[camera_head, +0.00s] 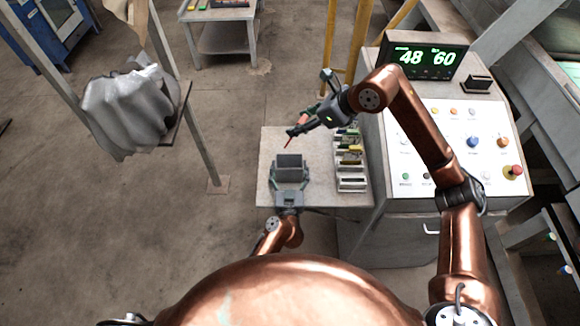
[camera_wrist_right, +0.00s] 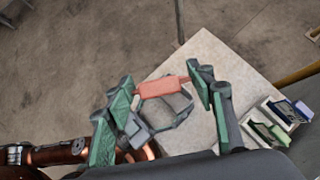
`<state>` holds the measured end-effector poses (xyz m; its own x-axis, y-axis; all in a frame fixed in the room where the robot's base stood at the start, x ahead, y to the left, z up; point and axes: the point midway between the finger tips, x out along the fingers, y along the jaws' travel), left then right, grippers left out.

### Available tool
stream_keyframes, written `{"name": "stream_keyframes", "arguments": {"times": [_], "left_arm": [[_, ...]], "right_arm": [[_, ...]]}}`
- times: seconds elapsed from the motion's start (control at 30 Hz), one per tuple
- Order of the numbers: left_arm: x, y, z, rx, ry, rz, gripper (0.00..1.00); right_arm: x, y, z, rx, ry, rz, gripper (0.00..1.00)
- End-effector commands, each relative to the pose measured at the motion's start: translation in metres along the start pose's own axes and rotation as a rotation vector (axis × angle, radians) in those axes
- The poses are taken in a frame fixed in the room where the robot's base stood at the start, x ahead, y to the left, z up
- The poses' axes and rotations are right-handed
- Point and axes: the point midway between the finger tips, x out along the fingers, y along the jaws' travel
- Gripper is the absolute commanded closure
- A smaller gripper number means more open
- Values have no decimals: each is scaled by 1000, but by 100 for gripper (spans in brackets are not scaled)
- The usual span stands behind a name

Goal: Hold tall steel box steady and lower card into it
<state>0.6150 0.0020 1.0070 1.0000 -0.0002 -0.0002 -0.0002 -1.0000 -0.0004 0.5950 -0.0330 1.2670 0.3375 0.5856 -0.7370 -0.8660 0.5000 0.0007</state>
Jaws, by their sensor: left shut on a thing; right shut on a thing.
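The tall steel box (camera_head: 289,161) is a dark grey open-topped box standing on the small light table. My left gripper (camera_head: 290,174) is shut on it, one finger on each side. My right gripper (camera_head: 291,133) is shut on a thin red card (camera_head: 288,143), held in the air above and behind the box. In the right wrist view the red card (camera_wrist_right: 163,87) spans between the fingertips of my right gripper (camera_wrist_right: 162,88). The box (camera_wrist_right: 176,108) shows below the card there, partly hidden by it; the card appears apart from it.
A rack (camera_head: 352,183) with several coloured cards stands at the right of the table (camera_head: 268,190). A control console (camera_head: 440,155) with buttons and a display (camera_head: 425,60) reading 48 and 60 is further right. The table left of the box is clear. A grey draped object (camera_head: 128,105) is far left.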

Motion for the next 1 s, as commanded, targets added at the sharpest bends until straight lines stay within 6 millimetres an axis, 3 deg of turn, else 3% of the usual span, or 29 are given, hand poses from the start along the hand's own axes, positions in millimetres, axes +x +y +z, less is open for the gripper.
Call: {"name": "stream_keyframes", "arguments": {"times": [0.3,0.57,0.8,1.0], "left_arm": [[0,0,0,0,0,0,64],[0,0,0,0,0,0,64],[0,0,0,0,0,0,64],[0,0,0,0,0,0,64]], "right_arm": [[0,0,0,0,0,0,74],[14,6,2,54,42,-54,74],[47,12,1,283,166,-231,74],[63,7,-3,524,260,-373,74]]}}
